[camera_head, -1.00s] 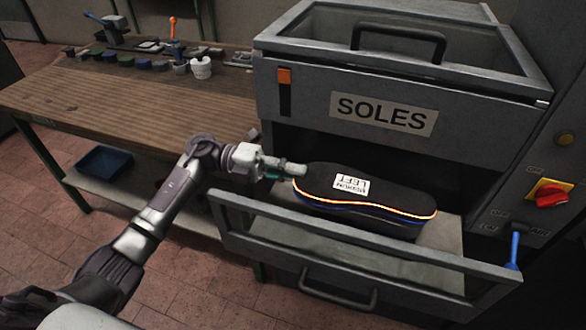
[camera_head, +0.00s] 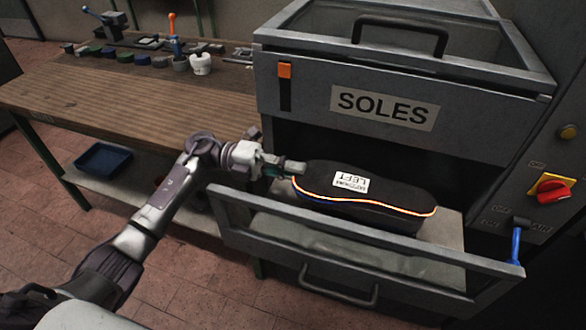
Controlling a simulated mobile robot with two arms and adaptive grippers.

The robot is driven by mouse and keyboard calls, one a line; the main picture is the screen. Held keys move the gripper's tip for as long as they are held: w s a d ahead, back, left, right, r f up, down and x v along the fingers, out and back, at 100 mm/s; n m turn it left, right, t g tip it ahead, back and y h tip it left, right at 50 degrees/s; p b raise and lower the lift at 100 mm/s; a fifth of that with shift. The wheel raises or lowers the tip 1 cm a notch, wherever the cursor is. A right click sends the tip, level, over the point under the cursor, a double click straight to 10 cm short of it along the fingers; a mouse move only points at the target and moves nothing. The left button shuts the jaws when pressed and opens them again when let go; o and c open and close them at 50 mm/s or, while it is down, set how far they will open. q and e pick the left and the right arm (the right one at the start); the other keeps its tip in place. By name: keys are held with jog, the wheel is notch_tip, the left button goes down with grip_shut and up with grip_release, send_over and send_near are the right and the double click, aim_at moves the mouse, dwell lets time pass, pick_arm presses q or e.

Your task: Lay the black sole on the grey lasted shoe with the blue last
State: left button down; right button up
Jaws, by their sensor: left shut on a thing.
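The black sole (camera_head: 395,193) has a white label that reads LEFT, upside down in the picture, and a glowing orange and blue line along its near edge. It is in the open, windowed lower drawer (camera_head: 335,240) of the grey SOLES cabinet. My left gripper (camera_head: 298,167) reaches in from the left and is shut on the sole's left end. The fingertips partly hide that end. The grey lasted shoe with the blue last is not in view. My right gripper is not in view.
The lower drawer's front rail (camera_head: 470,262) stands close in front. A red switch (camera_head: 551,192) is at the right.

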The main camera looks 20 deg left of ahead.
pick_arm(q)
jog(key=shift+f, duration=0.2)
jog(key=c, duration=1.2)
grip_release()
jog(key=shift+f, duration=0.1)
